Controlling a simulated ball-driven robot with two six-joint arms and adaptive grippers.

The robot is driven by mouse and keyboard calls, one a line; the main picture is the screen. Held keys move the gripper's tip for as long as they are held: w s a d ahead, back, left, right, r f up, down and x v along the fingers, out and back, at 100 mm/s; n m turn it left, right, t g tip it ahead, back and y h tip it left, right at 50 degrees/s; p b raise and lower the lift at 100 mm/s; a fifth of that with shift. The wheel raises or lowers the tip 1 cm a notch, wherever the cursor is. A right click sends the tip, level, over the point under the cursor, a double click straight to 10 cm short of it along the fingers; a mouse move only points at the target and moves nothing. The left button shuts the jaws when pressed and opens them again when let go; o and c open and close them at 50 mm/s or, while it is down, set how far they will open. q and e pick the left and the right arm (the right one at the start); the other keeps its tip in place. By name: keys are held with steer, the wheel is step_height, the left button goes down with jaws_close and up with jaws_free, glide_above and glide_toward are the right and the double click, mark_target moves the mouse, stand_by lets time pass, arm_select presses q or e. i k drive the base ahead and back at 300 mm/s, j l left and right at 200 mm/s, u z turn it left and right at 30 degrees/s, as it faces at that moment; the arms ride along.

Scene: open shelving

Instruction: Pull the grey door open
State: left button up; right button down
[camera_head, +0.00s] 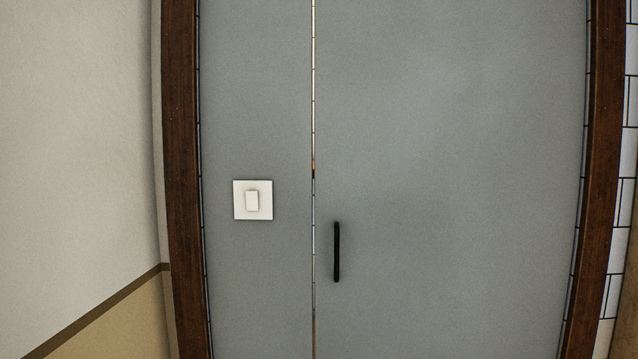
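The grey door (460,160) fills the middle and right of the head view. It looks shut or nearly shut, with a thin light gap along its left edge. A black vertical bar handle (337,252) is on the door's lower left part, close to that gap. Left of the gap is a narrower grey panel (255,100). Neither of my grippers is in view, and nothing covers the handle. The door's bottom edge is out of the picture.
A white switch plate (242,213) is on the narrow grey panel. Dark brown wooden frame posts stand at left (182,150) and right (600,150). A wall (75,120), pale above and tan below, is at far left. White tiles (630,150) show at far right.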

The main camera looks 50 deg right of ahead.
mark_target(449, 134)
steer(key=z, duration=2.1)
